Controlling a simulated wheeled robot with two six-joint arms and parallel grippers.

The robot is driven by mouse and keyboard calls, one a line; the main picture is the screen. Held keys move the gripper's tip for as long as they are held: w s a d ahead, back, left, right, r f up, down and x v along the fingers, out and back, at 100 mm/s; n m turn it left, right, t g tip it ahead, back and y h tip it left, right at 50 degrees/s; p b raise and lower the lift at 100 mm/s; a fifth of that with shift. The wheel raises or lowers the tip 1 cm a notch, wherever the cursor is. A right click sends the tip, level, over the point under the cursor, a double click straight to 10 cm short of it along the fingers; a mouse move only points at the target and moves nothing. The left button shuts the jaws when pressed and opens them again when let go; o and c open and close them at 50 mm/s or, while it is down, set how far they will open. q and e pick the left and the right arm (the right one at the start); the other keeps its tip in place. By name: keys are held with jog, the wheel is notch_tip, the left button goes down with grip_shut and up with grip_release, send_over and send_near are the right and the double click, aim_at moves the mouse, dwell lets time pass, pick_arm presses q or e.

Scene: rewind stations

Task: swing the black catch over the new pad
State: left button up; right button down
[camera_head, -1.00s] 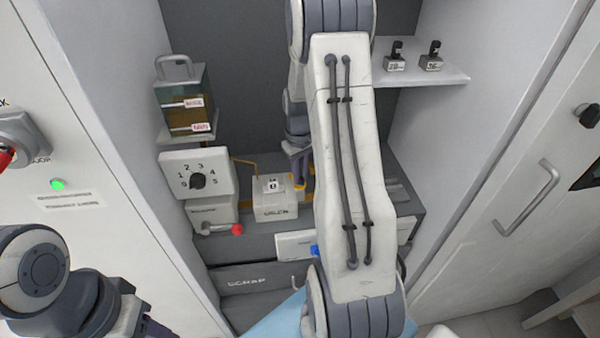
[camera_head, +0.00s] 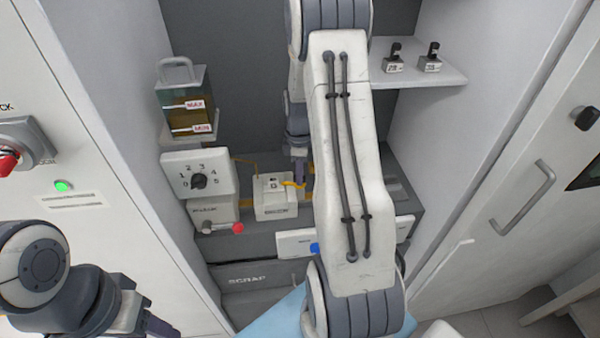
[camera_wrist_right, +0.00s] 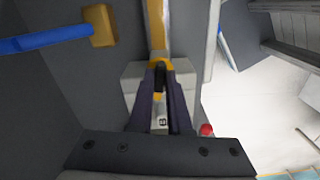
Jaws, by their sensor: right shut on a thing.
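The white block (camera_head: 275,208) stands on the grey ledge, with a small labelled pad (camera_head: 273,184) on top. The pad's label also shows in the right wrist view (camera_wrist_right: 163,122). My right gripper (camera_head: 294,184) has its yellow fingertips at the block's upper right edge. In the right wrist view its dark fingers (camera_wrist_right: 160,70) are shut on the black catch (camera_wrist_right: 160,80), a small upright dark piece beside the pad. The fingers and the arm hide part of the block and catch. My left gripper (camera_head: 148,324) is at the lower left, mostly cut off, its jaws unclear.
A dial box (camera_head: 198,175) and a red-knobbed lever (camera_head: 237,228) stand left of the block, below an amber tank (camera_head: 186,105). Two small labelled blocks with black tops (camera_head: 394,62) sit on the right shelf (camera_head: 440,78). A scrap bin (camera_head: 262,279) lies below the ledge.

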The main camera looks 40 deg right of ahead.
jog(key=shift+n, duration=0.9)
jog(key=c, duration=0.9)
grip_release()
jog(key=shift+o, duration=0.2)
notch_tip(320, 180, up, 11)
jog(key=b, duration=0.1)
jog(key=shift+f, duration=0.2)
